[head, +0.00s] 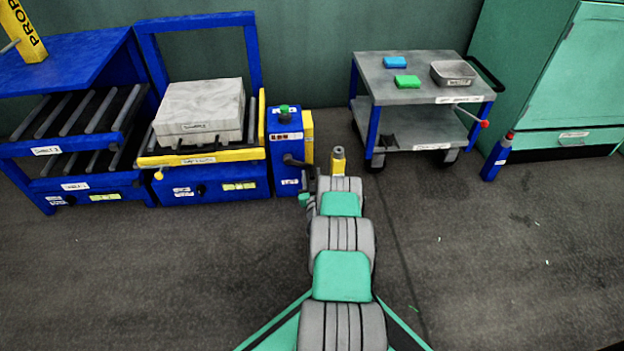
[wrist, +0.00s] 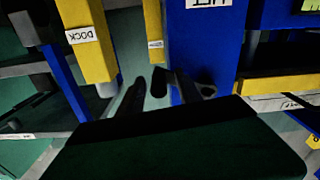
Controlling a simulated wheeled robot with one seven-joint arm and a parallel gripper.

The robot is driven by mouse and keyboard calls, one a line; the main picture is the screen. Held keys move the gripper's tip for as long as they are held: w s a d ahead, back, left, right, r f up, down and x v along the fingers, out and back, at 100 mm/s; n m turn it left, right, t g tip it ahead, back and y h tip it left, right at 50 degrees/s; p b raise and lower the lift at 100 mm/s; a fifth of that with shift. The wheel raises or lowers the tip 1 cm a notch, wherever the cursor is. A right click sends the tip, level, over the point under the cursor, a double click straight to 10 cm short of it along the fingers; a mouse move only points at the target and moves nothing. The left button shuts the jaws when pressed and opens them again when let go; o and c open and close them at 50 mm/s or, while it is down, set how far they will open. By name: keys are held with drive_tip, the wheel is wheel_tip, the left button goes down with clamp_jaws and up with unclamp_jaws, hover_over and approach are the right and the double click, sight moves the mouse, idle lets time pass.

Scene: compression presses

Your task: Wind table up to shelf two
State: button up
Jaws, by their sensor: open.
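The lift table (head: 205,158) has a yellow rim and a blue base and bears a pale block (head: 200,108). To its right stands a blue lift column (head: 287,150) with a green knob on top and a dark crank (head: 296,161) on its side. The column also shows in the wrist view (wrist: 208,45). My gripper (wrist: 160,92) is open beside the column. A dark rounded peg (wrist: 158,80), perhaps the crank's grip, shows between the fingers; contact cannot be told. In the head view my arm hides most of the gripper. The blue rack (head: 65,168) at left has two roller shelves, the upper labelled shelf 2.
A yellow post labelled dock (wrist: 85,40) is near the gripper. A grey cart (head: 420,85) with blue and green blocks and a metal tray stands at the right. The front floor is clear.

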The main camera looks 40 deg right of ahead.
drive_tip(key=shift+w+d, duration=0.1)
drive_tip(key=shift+d, duration=0.1)
drive_tip(key=shift+c, duration=0.4)
clamp_jaws()
idle(0.9)
